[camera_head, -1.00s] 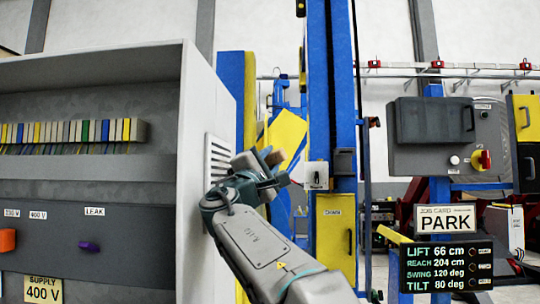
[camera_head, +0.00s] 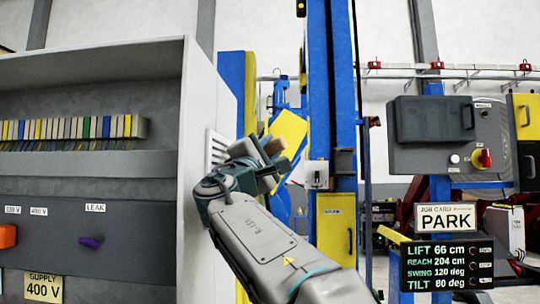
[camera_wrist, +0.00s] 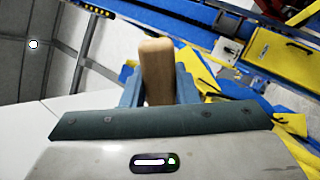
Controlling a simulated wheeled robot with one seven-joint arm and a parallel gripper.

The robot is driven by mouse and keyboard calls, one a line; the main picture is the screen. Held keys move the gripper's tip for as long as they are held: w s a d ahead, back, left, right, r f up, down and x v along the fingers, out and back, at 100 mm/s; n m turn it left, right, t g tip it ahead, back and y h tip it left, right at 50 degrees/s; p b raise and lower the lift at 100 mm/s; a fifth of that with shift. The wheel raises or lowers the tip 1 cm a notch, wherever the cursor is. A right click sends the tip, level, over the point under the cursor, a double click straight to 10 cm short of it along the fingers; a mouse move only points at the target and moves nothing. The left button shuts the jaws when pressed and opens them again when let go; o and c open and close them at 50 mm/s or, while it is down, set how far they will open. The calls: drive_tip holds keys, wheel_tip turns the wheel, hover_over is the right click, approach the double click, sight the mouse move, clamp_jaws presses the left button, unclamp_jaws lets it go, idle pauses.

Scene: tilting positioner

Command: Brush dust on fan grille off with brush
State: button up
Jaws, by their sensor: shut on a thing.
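In the wrist view my gripper (camera_wrist: 160,92) is shut on the brush (camera_wrist: 156,62), whose light wooden handle stands up between the fingers. The wooden end of the brush also shows in the head view (camera_head: 274,146). The bristles are hidden. I cannot make out dust on the grille.
A blue post (camera_head: 320,90) and a yellow box (camera_head: 335,230) stand behind my arm. A control box (camera_head: 445,130) hangs at the right.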

drive_tip(key=shift+s+a+f+b, duration=0.1)
drive_tip(key=shift+s+b, duration=0.6)
drive_tip(key=shift+s, duration=0.55)
drive_tip(key=shift+s+a+b, duration=0.1)
drive_tip(key=shift+s+b, duration=0.55)
drive_tip(key=shift+s, duration=0.6)
drive_tip(key=s+r, duration=0.2)
drive_tip(key=s, duration=0.4)
drive_tip(key=shift+w+d+f+p, duration=0.15)
drive_tip(key=shift+w+p, duration=1.2)
drive_tip(key=shift+w, duration=2.4)
drive_tip(key=shift+w+d+f+p, duration=0.1)
drive_tip(key=shift+w+p, duration=1.25)
drive_tip(key=shift+w, duration=2.35)
drive_tip(key=shift+s+d+b, duration=0.1)
drive_tip(key=shift+d+b, duration=0.4)
drive_tip(key=shift+d, duration=0.1)
drive_tip(key=shift+d+b, duration=0.8)
drive_tip(key=shift+d, duration=1.7)
